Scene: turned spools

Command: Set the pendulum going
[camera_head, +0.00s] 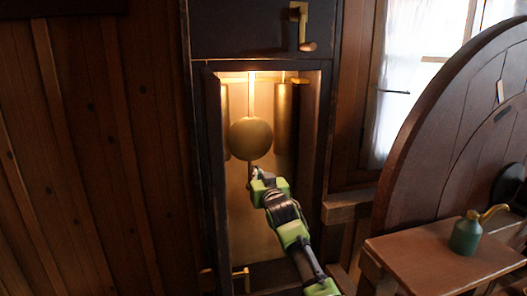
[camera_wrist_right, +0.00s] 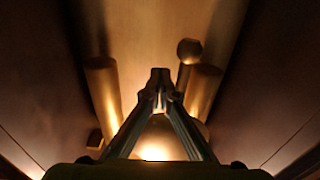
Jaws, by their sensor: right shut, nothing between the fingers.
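The pendulum's round brass bob (camera_head: 251,138) hangs on its rod inside the open, lit clock case. My right gripper (camera_head: 254,174) reaches up into the case with its fingers shut and empty, just below the bob. Whether it touches the bob or its lower end I cannot tell. In the right wrist view the shut fingertips (camera_wrist_right: 160,76) meet in the middle, and a small round knob (camera_wrist_right: 189,50) on a stem shows to their right. A bright rounded brass surface behind the fingers is partly hidden. My left gripper is not in view.
Brass cylinders hang on both sides of the bob, the right one (camera_head: 284,118) and the left one (camera_head: 223,120). The dark case frame (camera_head: 322,130) bounds the opening. A crank (camera_head: 304,28) is above. A green oil can (camera_head: 466,234) stands on a bench (camera_head: 440,262) at right.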

